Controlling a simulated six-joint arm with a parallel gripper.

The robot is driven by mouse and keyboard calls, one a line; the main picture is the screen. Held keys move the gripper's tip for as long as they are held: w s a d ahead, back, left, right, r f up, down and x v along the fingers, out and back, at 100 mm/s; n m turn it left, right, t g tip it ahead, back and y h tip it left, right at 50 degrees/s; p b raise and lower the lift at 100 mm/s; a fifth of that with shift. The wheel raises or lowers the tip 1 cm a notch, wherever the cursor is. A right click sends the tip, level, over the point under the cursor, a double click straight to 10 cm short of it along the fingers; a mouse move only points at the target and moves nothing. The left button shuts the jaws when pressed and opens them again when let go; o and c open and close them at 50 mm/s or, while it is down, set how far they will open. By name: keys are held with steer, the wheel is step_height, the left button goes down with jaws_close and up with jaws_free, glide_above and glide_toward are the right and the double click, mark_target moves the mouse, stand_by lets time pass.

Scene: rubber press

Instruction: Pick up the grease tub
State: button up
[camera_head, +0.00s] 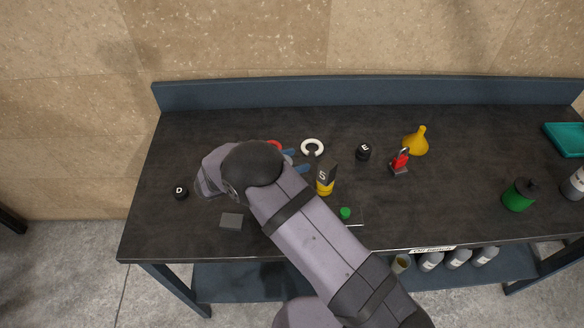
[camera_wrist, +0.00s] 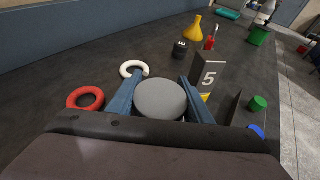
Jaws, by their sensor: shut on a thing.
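The grease tub, seen as a round grey top (camera_wrist: 160,98) in the wrist view, sits between the two blue fingers of my gripper (camera_wrist: 160,84). The fingers are shut on it, one on each side. The tub's sides and base are hidden below its top, so I cannot tell whether it touches the bench. In the head view the blue fingertips of my gripper (camera_head: 299,160) show past the dark wrist. The tub is hidden there by my arm.
A white ring (camera_head: 312,147) and a red ring (camera_wrist: 85,99) lie close by. A "5" marker (camera_head: 325,177) stands to the right, near a green cap (camera_head: 345,212). A black "E" piece (camera_head: 363,151), yellow funnel (camera_head: 417,141) and red-topped tool (camera_head: 400,161) stand farther right.

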step_height(320, 180, up, 7)
steer(key=b, duration=0.1)
steer(key=shift+b, duration=0.4)
